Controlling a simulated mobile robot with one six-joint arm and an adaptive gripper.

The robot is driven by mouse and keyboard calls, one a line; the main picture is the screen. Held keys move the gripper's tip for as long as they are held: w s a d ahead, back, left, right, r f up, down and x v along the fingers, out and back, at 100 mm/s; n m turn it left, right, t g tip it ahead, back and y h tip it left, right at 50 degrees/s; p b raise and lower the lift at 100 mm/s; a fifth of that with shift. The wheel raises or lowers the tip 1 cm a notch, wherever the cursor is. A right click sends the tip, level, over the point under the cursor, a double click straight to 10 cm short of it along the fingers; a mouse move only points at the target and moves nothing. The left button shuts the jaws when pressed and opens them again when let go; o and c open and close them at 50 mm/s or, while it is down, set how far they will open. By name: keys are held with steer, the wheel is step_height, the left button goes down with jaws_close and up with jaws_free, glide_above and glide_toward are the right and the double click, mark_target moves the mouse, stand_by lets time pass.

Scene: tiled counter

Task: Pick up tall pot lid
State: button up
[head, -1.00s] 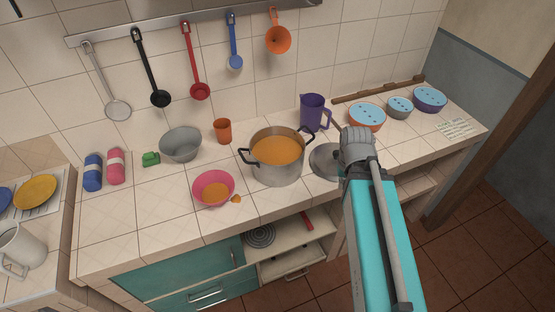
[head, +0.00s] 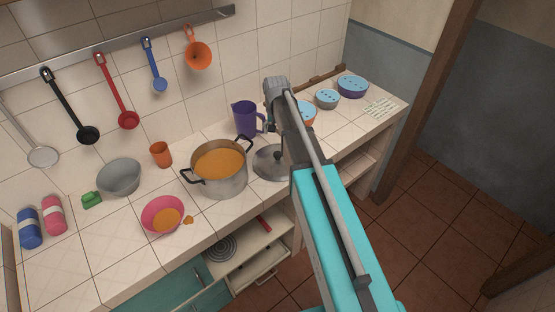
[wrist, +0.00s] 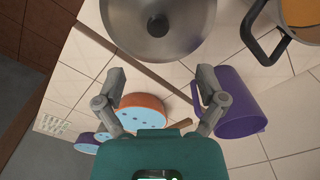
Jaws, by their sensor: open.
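The pot lid (head: 268,165) is a round grey metal disc with a dark knob, lying on the tiled counter just right of the tall pot (head: 222,178). My arm covers part of it in the head view. In the wrist view the lid (wrist: 185,38) fills the top middle, with its knob facing up and its upper edge cut off. My gripper (wrist: 162,74) is open and empty, with its fingers spread just below the lid in that picture and apart from the knob. The fingers cannot be made out in the head view.
The pot holds orange soup, and its handle is close to the lid. A purple jug (head: 245,119) stands behind the lid; it also shows by my right finger in the wrist view (wrist: 236,112). Blue-topped bowls (head: 327,99) stand farther right. A pink bowl (head: 155,206) is left.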

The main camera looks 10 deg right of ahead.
mark_target(277, 153)
steer(key=shift+w+d+r, duration=0.15)
steer(key=shift+w, duration=0.65)
step_height(277, 153, down, 9)
steer(key=b, duration=0.8)
steer(key=shift+r+b, duration=0.15)
steer(key=shift+b, duration=0.15)
steer(key=f+b, duration=0.3)
steer(key=shift+s+d+f, duration=0.2)
steer(key=shift+s, duration=0.15)
steer(key=shift+f+b, duration=0.9)
steer(key=shift+b, duration=0.2)
jaws_close()
